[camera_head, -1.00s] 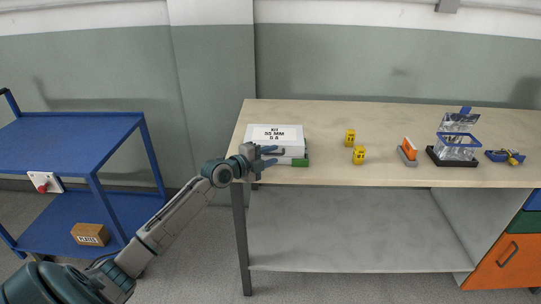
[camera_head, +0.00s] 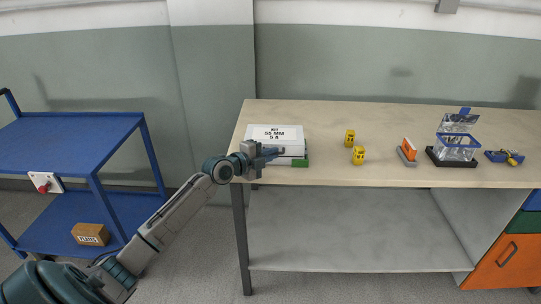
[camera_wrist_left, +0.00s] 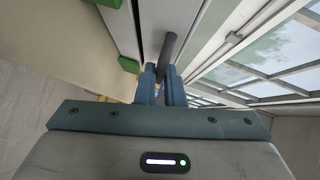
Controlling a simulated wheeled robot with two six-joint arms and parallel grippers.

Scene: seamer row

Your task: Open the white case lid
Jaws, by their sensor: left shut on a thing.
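The white case (camera_head: 270,132) lies at the left end of the workbench, with its lid down and a printed kit label on top. My left gripper (camera_head: 273,153) is at the front side of the case. In the left wrist view its blue fingers (camera_wrist_left: 165,84) are shut on a dark grey bar-like handle (camera_wrist_left: 168,48), which stands out from the pale case side (camera_wrist_left: 163,14). The fingers hide the near end of this handle. My right gripper is in neither view.
A green piece (camera_head: 301,163) sits at the case's front right. Two yellow blocks (camera_head: 358,155), an orange-and-grey item (camera_head: 407,151) and a clear box on a black base (camera_head: 455,160) stand farther right on the workbench (camera_head: 330,118). A blue cart (camera_head: 70,150) stands left.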

